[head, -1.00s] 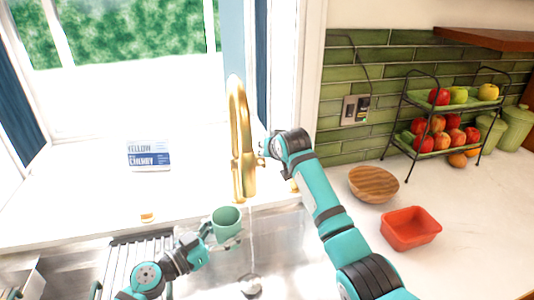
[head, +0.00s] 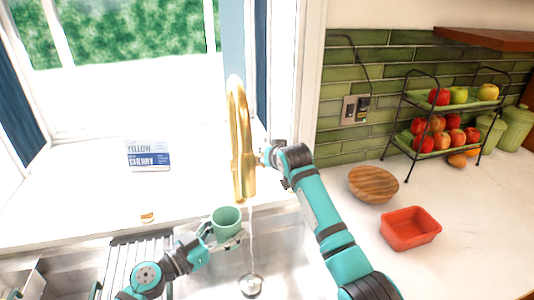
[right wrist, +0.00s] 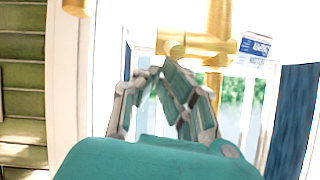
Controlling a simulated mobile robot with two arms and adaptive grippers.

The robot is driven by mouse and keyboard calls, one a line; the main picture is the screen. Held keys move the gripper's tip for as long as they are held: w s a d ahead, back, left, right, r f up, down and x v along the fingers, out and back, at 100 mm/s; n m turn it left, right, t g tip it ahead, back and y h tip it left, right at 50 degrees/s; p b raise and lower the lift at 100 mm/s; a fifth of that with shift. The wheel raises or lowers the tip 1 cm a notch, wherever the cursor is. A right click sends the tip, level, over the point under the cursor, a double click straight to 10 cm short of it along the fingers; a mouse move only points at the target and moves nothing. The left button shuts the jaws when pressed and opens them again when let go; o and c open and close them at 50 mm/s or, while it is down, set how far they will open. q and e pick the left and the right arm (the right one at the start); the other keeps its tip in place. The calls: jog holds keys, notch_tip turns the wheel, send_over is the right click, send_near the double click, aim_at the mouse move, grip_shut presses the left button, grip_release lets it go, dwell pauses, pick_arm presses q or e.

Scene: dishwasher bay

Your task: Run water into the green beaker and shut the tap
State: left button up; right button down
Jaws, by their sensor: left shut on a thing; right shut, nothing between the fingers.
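The green beaker (head: 226,219) is upright over the sink in the head view. My left gripper (head: 222,238) is shut on it, with the fingers around its lower part. The gold tap (head: 240,135) stands behind the sink. A thin water stream (head: 251,240) runs from its spout down to the drain, just right of the beaker and apart from its mouth. My right gripper (head: 266,153) is at the tap's right side by the handle. In the right wrist view its fingers (right wrist: 165,68) are shut and empty, close below the gold handle (right wrist: 205,45). Whether they touch it I cannot tell.
A drain (head: 251,285) and a ribbed rack (head: 142,252) are in the sink. A blue and white packet (head: 149,155) stands on the sill. A wooden bowl (head: 373,184), a red tub (head: 410,228) and a fruit stand (head: 446,118) are on the right counter.

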jog(key=shift+s+f+t, duration=0.2)
jog(key=shift+f+t, duration=0.05)
jog(key=shift+t, duration=0.05)
jog(key=shift+s+d+f+t+y, duration=0.15)
jog(key=shift+s+f+t, duration=0.1)
jog(key=shift+f+t, duration=0.25)
jog(key=shift+s+f+t+y, duration=0.1)
jog(key=shift+s+f+t, duration=0.25)
jog(key=shift+f, duration=0.2)
jog(key=shift+s+d+f+t+y, duration=0.1)
jog(key=shift+s+f+t+y, duration=0.1)
jog(key=shift+f+t, duration=0.3)
jog(key=shift+f, duration=0.1)
jog(key=r+v, duration=0.2)
jog(key=v, duration=0.9)
jog(key=shift+d, duration=0.3)
